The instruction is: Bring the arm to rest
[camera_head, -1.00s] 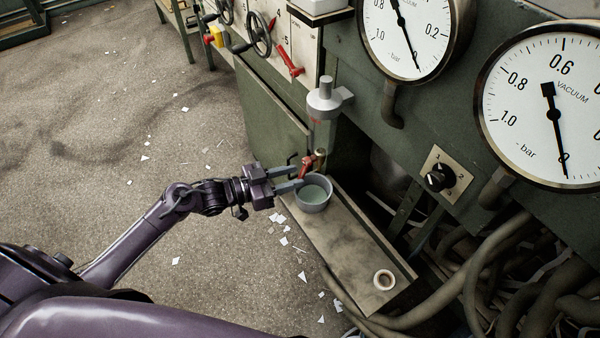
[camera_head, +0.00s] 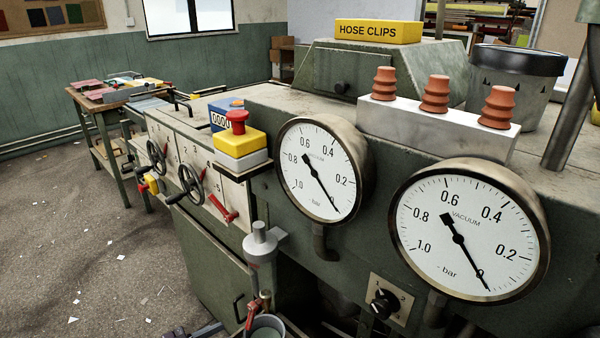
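Only a small dark part of my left gripper (camera_head: 205,329) shows at the bottom edge of the view, left of a grey cup (camera_head: 268,326). A gap shows between them. Most of this gripper and its arm is cut off by the frame, so I cannot tell how its fingers stand. My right arm and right gripper are not in view. The cup is cut off at the bottom edge, below a red-handled valve (camera_head: 252,314) and a grey cylinder fitting (camera_head: 262,240).
The green machine carries two vacuum gauges (camera_head: 320,170) (camera_head: 465,235), a red stop button (camera_head: 237,121), handwheels (camera_head: 190,183) and a rotary switch (camera_head: 384,303). Orange suction cups (camera_head: 435,95) and a yellow hose clips box (camera_head: 378,31) stand on top. Open floor (camera_head: 70,250) lies left.

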